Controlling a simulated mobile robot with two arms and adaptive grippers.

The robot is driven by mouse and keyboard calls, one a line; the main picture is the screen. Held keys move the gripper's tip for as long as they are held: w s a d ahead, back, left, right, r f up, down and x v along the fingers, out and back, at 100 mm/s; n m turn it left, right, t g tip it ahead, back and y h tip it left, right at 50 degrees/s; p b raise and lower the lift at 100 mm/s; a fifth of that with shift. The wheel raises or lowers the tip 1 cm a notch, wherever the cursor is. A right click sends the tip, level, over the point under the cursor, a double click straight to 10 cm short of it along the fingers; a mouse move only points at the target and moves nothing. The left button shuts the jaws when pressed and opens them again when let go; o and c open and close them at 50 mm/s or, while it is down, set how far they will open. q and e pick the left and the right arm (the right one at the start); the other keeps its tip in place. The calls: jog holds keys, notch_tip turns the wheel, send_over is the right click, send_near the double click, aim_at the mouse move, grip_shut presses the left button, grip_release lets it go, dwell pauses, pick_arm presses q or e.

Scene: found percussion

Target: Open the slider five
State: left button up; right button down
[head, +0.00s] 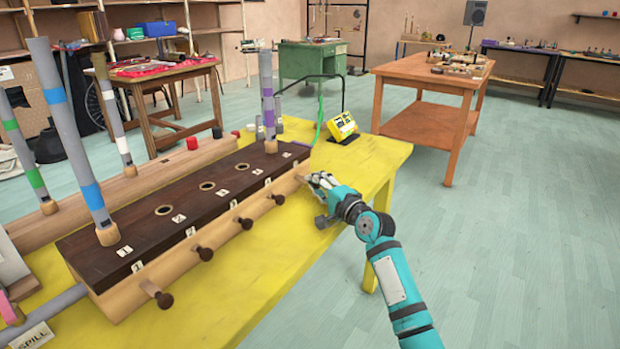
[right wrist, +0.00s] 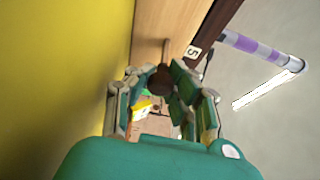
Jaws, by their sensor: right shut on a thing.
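A long wooden box with a dark top (head: 190,190) stands on the yellow table, with several round-knobbed sliders along its front. Slider five is at the far end; its dark knob (right wrist: 160,80) and pale shaft show in the right wrist view, below the label "5" (right wrist: 192,51). My right gripper (head: 318,183) is at that far end and is shut on the knob, which sits between its fingers (right wrist: 163,95). In the head view the gripper mostly hides this knob. My left gripper is not in view.
Slider one's knob (head: 164,299) stands out on a visible shaft at the near end. Striped tubes (head: 75,150) rise from the box and the block behind. A yellow device (head: 342,127) sits on the table (head: 388,152) beyond my gripper. Open floor lies to the right.

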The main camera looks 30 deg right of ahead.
jog(key=c, duration=1.4)
grip_release()
jog(key=s, duration=1.2)
